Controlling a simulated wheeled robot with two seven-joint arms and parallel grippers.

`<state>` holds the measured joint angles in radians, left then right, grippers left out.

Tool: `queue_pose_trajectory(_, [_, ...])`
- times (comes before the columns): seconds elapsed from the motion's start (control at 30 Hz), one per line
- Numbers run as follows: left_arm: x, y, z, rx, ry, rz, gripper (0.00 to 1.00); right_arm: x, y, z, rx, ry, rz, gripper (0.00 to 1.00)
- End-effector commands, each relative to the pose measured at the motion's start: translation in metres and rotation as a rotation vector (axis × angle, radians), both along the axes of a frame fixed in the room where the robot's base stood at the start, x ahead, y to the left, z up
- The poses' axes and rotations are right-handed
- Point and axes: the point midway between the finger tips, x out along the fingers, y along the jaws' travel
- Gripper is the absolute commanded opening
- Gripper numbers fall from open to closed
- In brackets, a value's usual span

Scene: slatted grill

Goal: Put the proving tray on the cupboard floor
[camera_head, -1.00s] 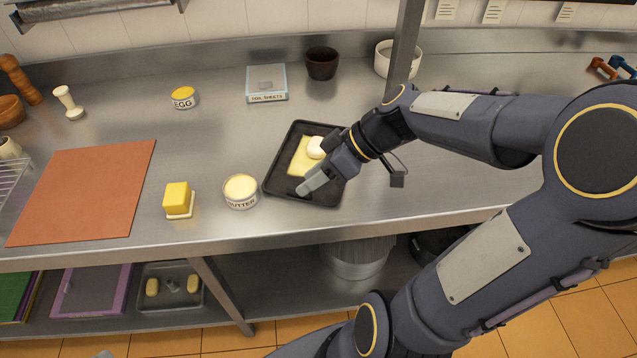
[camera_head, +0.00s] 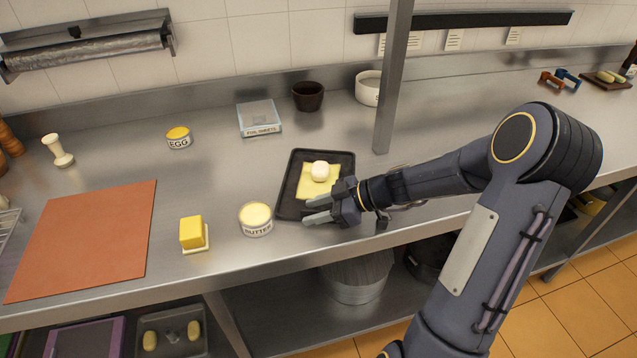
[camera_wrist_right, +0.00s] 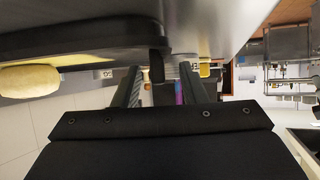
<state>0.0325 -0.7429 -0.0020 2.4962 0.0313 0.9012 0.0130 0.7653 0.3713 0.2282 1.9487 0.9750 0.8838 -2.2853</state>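The dark proving tray (camera_head: 289,185) lies flat on the steel counter. It holds a yellow sheet (camera_head: 308,189) with a round white dough ball (camera_head: 320,171) on it. My right gripper (camera_head: 318,209) is at the tray's front edge, its two fingers apart and pointing left. The gripper hides the tray's front right corner. In the right wrist view the fingers (camera_wrist_right: 158,88) are spread, with the dark tray (camera_wrist_right: 80,38) just beyond and a small dark piece showing between them. I cannot tell whether they touch it. My left gripper is not in view.
A butter tub (camera_head: 256,219) stands close left of the tray, with a butter block (camera_head: 192,234) farther left. A steel post (camera_head: 392,80) rises behind.

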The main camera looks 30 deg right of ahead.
Motion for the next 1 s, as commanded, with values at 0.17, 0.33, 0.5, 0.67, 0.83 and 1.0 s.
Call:
queue_pose_trajectory(0.17, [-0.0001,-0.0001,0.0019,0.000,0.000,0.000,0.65,0.0049,0.0073,-0.0051,-0.001,0.001,0.000,0.38])
queue_pose_trajectory(0.33, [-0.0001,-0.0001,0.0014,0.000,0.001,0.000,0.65,0.0048,0.0070,-0.0054,-0.001,0.000,-0.001,0.37])
queue_pose_trajectory(0.5, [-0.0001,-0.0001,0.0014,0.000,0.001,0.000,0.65,0.0046,0.0069,-0.0053,-0.001,0.001,0.000,0.15])
queue_pose_trajectory(0.67, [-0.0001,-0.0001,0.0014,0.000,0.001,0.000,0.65,0.0046,0.0068,-0.0052,-0.001,0.001,0.000,0.00])
queue_pose_trajectory(0.83, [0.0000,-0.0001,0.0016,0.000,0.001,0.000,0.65,0.0050,0.0068,-0.0044,-0.001,-0.002,0.000,0.00])
queue_pose_trajectory(1.0, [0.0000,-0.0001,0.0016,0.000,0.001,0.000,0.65,0.0049,0.0068,-0.0038,-0.002,-0.003,0.001,0.00])
